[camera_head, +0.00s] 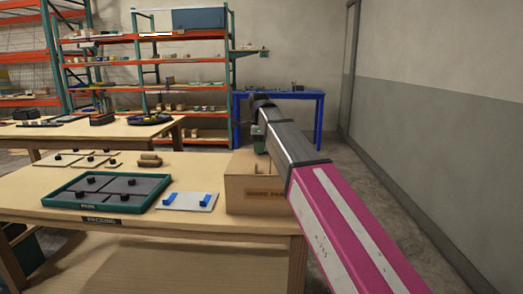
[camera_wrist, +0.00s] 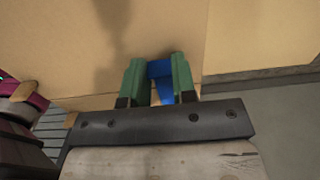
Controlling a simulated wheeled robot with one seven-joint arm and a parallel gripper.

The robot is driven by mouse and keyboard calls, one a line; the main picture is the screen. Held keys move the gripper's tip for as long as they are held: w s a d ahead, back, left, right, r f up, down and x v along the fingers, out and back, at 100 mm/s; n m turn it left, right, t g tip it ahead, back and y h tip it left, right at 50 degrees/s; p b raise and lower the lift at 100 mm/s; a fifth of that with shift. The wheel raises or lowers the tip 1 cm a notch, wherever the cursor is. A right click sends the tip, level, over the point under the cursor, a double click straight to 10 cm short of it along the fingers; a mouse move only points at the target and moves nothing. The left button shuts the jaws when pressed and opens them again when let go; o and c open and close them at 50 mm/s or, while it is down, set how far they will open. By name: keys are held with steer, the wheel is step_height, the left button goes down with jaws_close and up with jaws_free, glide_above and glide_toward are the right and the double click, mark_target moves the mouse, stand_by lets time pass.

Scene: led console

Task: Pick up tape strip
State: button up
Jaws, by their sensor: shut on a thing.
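My gripper (camera_wrist: 158,70) has green fingers and is shut on a blue tape strip (camera_wrist: 160,68), seen between the fingertips in the wrist view. In the head view my gripper (camera_head: 259,136) is above the cardboard box (camera_head: 258,192) at the table's right end, mostly hidden behind my arm, and the held strip cannot be made out there. A white card (camera_head: 188,206) with two blue pieces (camera_head: 171,198) on it lies on the table left of the box.
A green-rimmed tray (camera_head: 60,199) with dark panels and black knobs sits left of the card. Brown pieces (camera_head: 149,160) lie behind it. The wooden table's (camera_head: 225,226) front edge is clear. A grey wall (camera_head: 440,130) stands at right.

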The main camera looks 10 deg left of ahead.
step_height(320, 180, up, 4)
steer(key=shift+a+r, duration=0.1)
steer(key=shift+a, duration=0.05)
steer(key=s+a+r, duration=0.5)
steer(key=a+r, duration=0.1)
steer(key=a, duration=0.4)
steer(key=shift+s+r, duration=0.15)
steer(key=shift+r, duration=0.05)
